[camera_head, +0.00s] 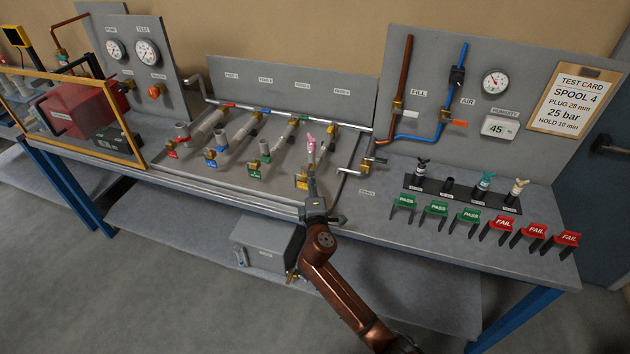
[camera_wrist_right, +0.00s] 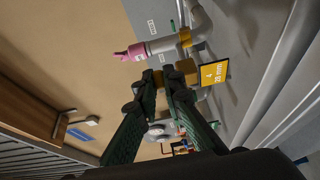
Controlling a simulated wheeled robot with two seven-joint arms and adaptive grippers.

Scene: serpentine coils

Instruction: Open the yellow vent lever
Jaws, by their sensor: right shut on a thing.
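My right gripper (camera_head: 312,188) reaches in over the bench's front edge to the fourth pipe spool, which has a yellow tag (camera_head: 301,182). In the right wrist view, its two dark green fingers (camera_wrist_right: 162,80) are closed around a small yellow piece, which I take to be the yellow vent lever (camera_wrist_right: 159,77). The fingers hide most of it, so its angle is unclear. A brass fitting (camera_wrist_right: 184,72) sits right beside the fingertips, next to the yellow tag (camera_wrist_right: 214,73) reading 4. A pink plug (camera_head: 311,143) sits in the spool's end. My left gripper is not in view.
Other spools with red, blue and green tags lie left of the gripper. A small drain valve (camera_head: 371,162) stands to the right. Plugs stand in a black rack (camera_head: 463,194) behind green PASS (camera_head: 436,209) and red FAIL (camera_head: 533,231) markers. A grey box (camera_head: 266,245) is below.

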